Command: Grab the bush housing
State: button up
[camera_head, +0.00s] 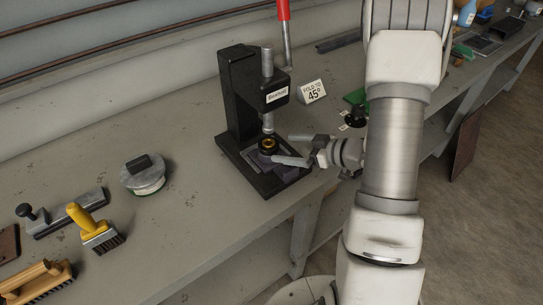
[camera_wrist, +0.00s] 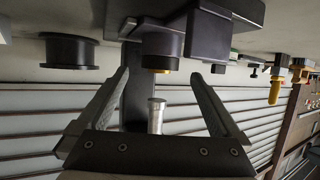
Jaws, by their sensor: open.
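The bush housing (camera_head: 268,145) is a short dark cylinder with a gold ring in its top. It sits on the base of the black arbor press (camera_head: 238,88), under the press ram (camera_head: 268,118). In the wrist view, which looks inverted, the bush housing (camera_wrist: 162,46) shows dark with its gold rim, beyond the fingertips and between their lines. My gripper (camera_head: 283,148) is open and empty, reaching in from the right at the press base. Its two fingers also show in the wrist view (camera_wrist: 158,73), on either side of the silver ram (camera_wrist: 156,115).
A red-handled lever (camera_head: 283,12) rises from the press. A small "45°" sign (camera_head: 312,91) stands behind right. A round lidded item (camera_head: 146,175), a yellow-handled brush (camera_head: 92,225) and a wooden brush (camera_head: 38,280) lie left. A black spool (camera_wrist: 70,50) shows in the wrist view.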

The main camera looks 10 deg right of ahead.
aim_at(275, 146)
jog(key=shift+x, duration=3.05)
grip_shut()
jog(key=shift+r, duration=0.1)
